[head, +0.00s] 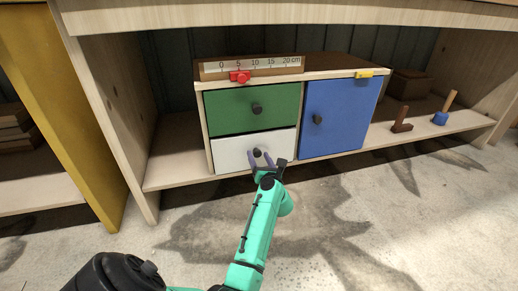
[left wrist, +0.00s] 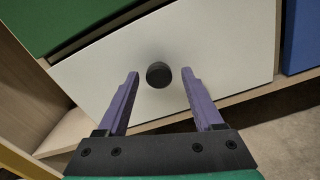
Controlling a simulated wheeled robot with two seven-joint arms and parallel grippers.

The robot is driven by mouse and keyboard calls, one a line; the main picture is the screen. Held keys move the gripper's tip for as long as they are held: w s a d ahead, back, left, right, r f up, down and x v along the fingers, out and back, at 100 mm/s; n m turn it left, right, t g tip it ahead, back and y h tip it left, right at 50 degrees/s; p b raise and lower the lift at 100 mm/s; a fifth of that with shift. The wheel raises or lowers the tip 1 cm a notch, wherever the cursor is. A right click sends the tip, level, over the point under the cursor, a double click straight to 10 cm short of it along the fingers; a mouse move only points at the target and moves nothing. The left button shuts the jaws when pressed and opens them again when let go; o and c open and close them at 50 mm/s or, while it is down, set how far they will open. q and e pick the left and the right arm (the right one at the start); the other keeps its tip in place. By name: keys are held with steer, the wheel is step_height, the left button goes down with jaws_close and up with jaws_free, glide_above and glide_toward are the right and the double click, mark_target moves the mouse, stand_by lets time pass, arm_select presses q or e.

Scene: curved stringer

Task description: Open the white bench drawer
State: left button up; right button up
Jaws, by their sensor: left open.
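The white bench drawer (head: 229,153) is the lower left front of a small cabinet under the bench, below a green drawer. It looks shut, its front about flush with the green one. Its dark round knob (head: 257,152) is on the front. In the left wrist view the white drawer front (left wrist: 215,55) fills the middle, with the knob (left wrist: 159,75) ahead of and between the fingertips. My left gripper (head: 262,158) is open at the knob; its purple fingers also show in the left wrist view (left wrist: 160,76). I cannot tell if they touch the drawer. My right gripper is not in view.
The green drawer (head: 232,108) and a blue door (head: 342,115) adjoin the white drawer. A ruler (head: 251,66) with a red slider (head: 240,77) lies along the cabinet top. The bench side panel (head: 110,110) stands to the left. The floor (head: 400,220) in front is clear.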

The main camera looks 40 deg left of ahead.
arm_select(q)
steer(key=shift+w+a, duration=0.2)
steer(key=shift+a, duration=0.05)
steer(key=shift+s, duration=0.1)
jaws_close()
stand_by(1.2)
